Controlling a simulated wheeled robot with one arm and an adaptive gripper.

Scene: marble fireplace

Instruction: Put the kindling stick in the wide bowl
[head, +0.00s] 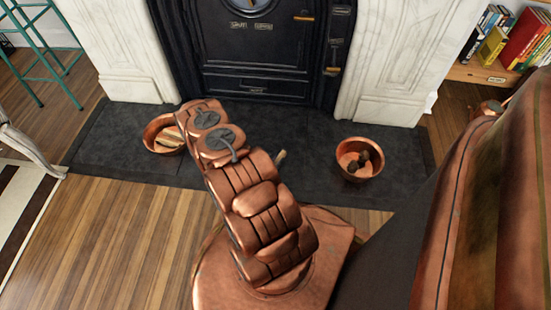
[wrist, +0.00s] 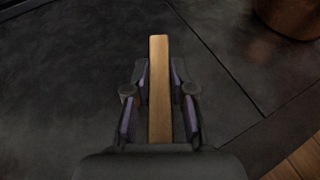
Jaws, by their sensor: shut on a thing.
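The kindling stick (wrist: 159,85) is a straight, pale brown piece of wood in the wrist view. My gripper (wrist: 160,85) is shut on it, with a finger on each side and the stick's far end sticking out past the fingertips. In the head view my arm hides the gripper, and a small pale tip (head: 281,156) shows just right of the arm. Two copper bowls stand on the hearth: a left bowl (head: 150,131) with pale wood pieces in it, and a right bowl (head: 375,172) with dark round lumps. I cannot tell which is the wide one.
The dark stone hearth (head: 310,135) lies before the black fireplace (head: 262,85) with white marble sides. Between arm and right bowl the hearth is clear. A copper bowl's side (wrist: 290,15) shows at the wrist view's top right. A bookshelf (head: 490,75) stands far right.

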